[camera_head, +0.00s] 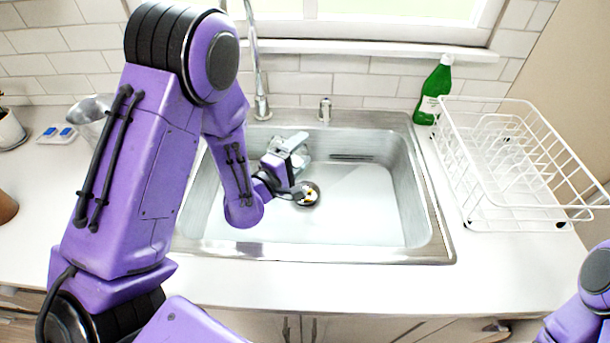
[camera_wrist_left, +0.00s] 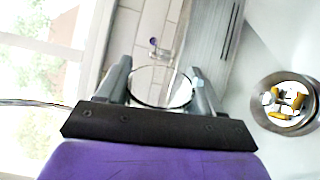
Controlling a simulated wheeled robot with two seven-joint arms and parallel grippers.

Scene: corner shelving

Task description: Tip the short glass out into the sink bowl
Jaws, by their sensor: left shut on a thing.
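My left gripper (camera_head: 292,152) is over the sink bowl (camera_head: 375,205), its fingers shut on the short glass. In the left wrist view the clear glass (camera_wrist_left: 160,88) sits between the two grey fingers, its round rim showing as an ellipse. The wrist view is turned sideways, with the window at left and the sink at right, so the gripper is rolled over. The drain (camera_head: 314,202) lies just below and right of the gripper in the head view. Small yellow and white pieces (camera_wrist_left: 288,101) lie in the drain. The inside of the glass is hard to make out.
The tap (camera_head: 256,70) rises behind the sink, left of the gripper. A green bottle (camera_head: 433,90) and a white wire dish rack (camera_head: 455,150) stand to the right. A metal pitcher (camera_head: 88,108) stands left, partly behind my arm. The sink's right half is free.

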